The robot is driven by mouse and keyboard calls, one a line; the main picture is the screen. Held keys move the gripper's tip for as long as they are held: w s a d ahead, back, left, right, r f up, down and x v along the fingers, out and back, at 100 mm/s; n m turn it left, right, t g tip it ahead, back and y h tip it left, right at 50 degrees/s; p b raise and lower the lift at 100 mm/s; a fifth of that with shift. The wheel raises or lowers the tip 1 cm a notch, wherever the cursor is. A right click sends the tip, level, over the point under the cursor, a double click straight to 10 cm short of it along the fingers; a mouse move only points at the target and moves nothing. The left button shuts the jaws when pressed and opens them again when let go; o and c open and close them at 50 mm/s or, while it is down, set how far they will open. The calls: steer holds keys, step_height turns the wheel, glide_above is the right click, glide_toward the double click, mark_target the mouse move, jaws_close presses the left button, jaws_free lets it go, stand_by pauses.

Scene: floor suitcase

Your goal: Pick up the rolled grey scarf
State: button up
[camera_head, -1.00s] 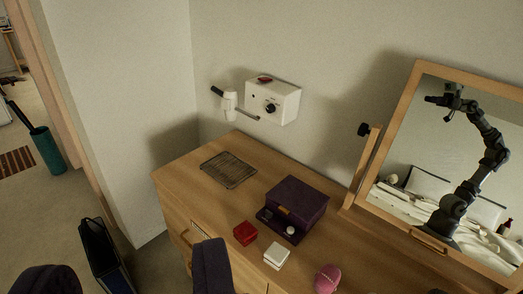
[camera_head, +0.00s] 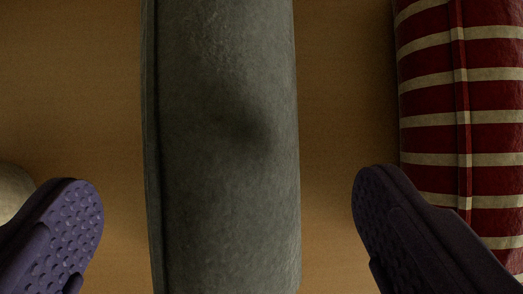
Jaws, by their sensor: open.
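The rolled grey scarf (camera_head: 225,150) lies lengthwise down the middle of the view on a brown wooden-looking surface. Its top and bottom ends are out of the picture. My gripper (camera_head: 228,215) is open, with one purple padded finger at the lower left and the other at the lower right. The fingers stand on either side of the scarf, with a gap on each side, and the scarf lies between them. No contact with it shows. How far the fingertips are above the surface I cannot tell.
A red roll with cream stripes (camera_head: 462,110) lies parallel at the right, close to my right finger. A pale rounded thing (camera_head: 12,190) shows partly at the left edge behind my left finger. Bare brown surface (camera_head: 345,80) lies between the two rolls.

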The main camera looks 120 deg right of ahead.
mark_target(220, 119)
steer(key=b+x, duration=0.1)
steer(key=x, duration=0.1)
steer(key=b+x, duration=0.1)
steer(key=x, duration=0.2)
steer(key=w+b+x, duration=0.1)
steer(key=x, duration=0.1)
steer(key=shift+r+b, duration=0.15)
steer(key=shift+b, duration=0.15)
steer(key=shift+a, duration=0.1)
steer(key=shift+r, duration=0.1)
steer(key=c, duration=0.9)
